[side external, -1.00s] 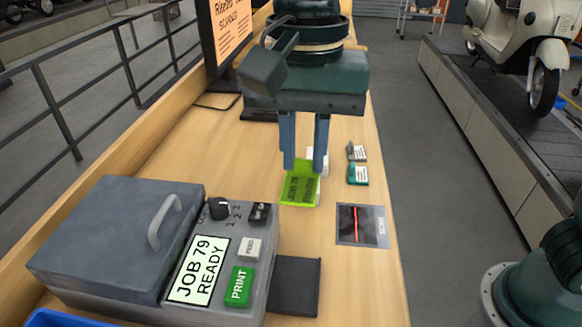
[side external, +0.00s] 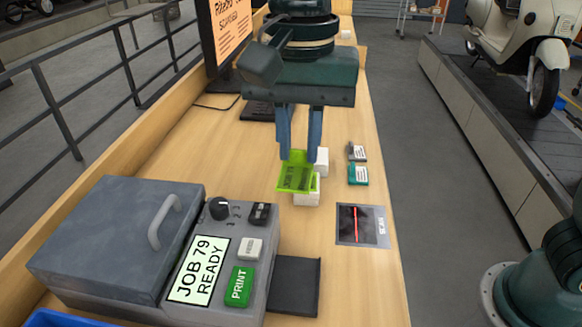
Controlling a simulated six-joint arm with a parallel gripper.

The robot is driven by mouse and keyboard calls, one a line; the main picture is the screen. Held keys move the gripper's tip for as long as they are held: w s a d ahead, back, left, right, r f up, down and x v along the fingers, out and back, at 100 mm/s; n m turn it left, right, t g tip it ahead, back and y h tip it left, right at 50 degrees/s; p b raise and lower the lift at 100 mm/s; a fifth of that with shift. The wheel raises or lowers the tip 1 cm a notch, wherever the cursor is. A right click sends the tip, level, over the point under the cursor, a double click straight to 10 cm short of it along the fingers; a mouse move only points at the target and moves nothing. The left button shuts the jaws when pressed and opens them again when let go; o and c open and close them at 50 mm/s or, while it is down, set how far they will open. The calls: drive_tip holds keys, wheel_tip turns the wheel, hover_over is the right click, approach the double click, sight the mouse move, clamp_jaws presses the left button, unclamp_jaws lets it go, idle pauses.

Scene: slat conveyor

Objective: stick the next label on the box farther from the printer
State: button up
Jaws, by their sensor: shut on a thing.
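My gripper (side external: 299,157) points down over the bench and is shut on a bright green label (side external: 295,178) with dark print. The label is tilted and appears raised above the bench. One white box (side external: 306,198) shows just below and right of the label, nearer the printer; the label hides part of its top. A second white box (side external: 322,160) stands farther back, just right of my gripper's right finger, partly hidden by it. I cannot tell whether the label touches either box. The grey printer (side external: 120,240) stands at the front left, its screen reading "JOB 79 READY".
A small grey item (side external: 357,152) and a teal item (side external: 358,175) lie at the bench's right side. A scan pad (side external: 362,225) with a red line is in front of them. A monitor (side external: 225,35) stands at the back left. The bench left of the label is clear.

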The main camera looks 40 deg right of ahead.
drive_tip(key=w+d+f, duration=0.5)
drive_tip(key=w+d, duration=0.4)
drive_tip(key=w, duration=0.2)
hover_over(318, 149)
wheel_tip(318, 149, down, 5)
drive_tip(key=shift+n, duration=0.4)
drive_tip(key=shift+f, duration=0.15)
drive_tip(key=shift+f, duration=2.85)
drive_tip(key=shift+f, duration=0.6)
idle(1.1)
drive_tip(key=o, duration=1.1)
drive_tip(key=shift+r, duration=0.1)
drive_tip(key=shift+r, duration=0.15)
